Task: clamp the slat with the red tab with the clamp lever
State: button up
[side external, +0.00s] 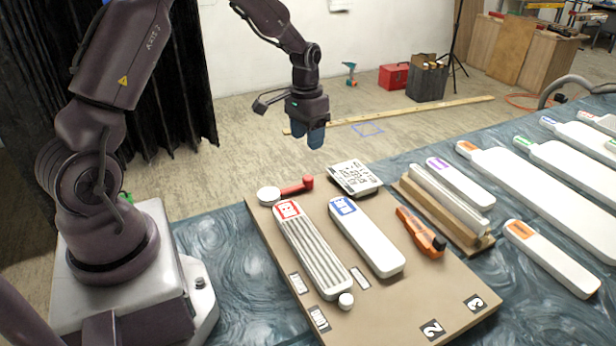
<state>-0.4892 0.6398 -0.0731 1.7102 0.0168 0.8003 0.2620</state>
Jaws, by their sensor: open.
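The slat with the red tab (315,255) is white and ribbed and lies on the tan board (400,320), its red tab at the far end. The red clamp lever (297,187) is beside that end, joined to a round white-topped post (268,196). The lever points right, away from the slat, and does not appear to lie across it. My gripper (308,140) has blue fingertips, is open and empty, and hangs in the air above and beyond the lever, touching nothing.
A slat with a blue tab (368,240) lies to the right. An orange-and-black tool (421,232), a wooden holder (440,212) and a printed block (355,178) are nearby. A white knob (346,301) is at the ribbed slat's near end. Several slats lie on the blue cloth.

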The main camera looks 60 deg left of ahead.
aim_at(308, 177)
jog(key=f, duration=1.1)
jog(key=shift+d+f, duration=0.25)
jog(key=shift+c, duration=0.2)
grip_shut()
